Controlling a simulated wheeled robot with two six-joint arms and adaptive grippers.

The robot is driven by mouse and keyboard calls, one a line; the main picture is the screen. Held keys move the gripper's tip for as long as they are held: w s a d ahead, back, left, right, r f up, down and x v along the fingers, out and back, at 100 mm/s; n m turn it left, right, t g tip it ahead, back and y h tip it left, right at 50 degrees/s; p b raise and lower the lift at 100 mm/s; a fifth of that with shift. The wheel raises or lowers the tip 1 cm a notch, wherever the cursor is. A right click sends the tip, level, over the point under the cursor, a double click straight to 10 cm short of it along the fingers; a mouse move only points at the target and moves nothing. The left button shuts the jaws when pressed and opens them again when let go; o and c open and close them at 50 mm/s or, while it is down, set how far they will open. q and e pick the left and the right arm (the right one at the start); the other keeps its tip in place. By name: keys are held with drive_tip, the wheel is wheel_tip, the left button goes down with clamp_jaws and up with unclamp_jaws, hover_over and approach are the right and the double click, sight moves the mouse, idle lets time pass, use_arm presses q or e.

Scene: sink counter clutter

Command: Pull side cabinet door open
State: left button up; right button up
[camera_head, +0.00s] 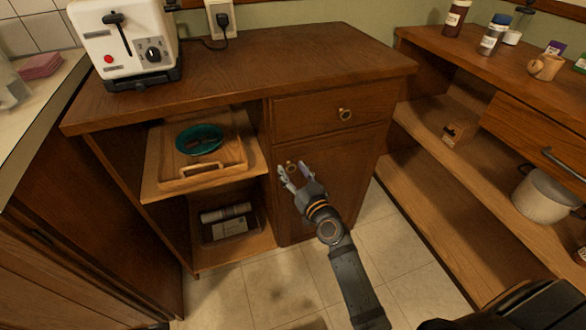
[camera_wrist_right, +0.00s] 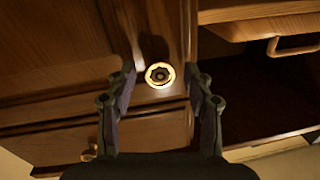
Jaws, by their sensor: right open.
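The side cabinet door (camera_head: 345,180) is the wooden panel below the drawer on the right half of the cabinet, and it looks shut. Its round brass knob (camera_wrist_right: 160,75) shows in the right wrist view, between and just beyond the fingertips. In the head view the knob (camera_head: 291,165) is partly hidden by my right gripper (camera_head: 287,173). My right gripper is open, with one finger on each side of the knob; in the right wrist view its fingers (camera_wrist_right: 162,82) appear apart from it. I cannot tell if anything touches. My left gripper is not in view.
The drawer (camera_head: 325,108) above has a ring-shaped knob (camera_head: 345,114). Open shelves on the left hold a wooden tray (camera_head: 187,182) with a teal bowl (camera_head: 199,139). A toaster (camera_head: 125,40) stands on top. A shelf unit (camera_head: 455,180) stands at the right; tiled floor (camera_head: 300,282) lies clear in front.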

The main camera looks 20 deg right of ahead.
drive_tip(key=shift+w, duration=0.2)
clamp_jaws()
idle(0.4)
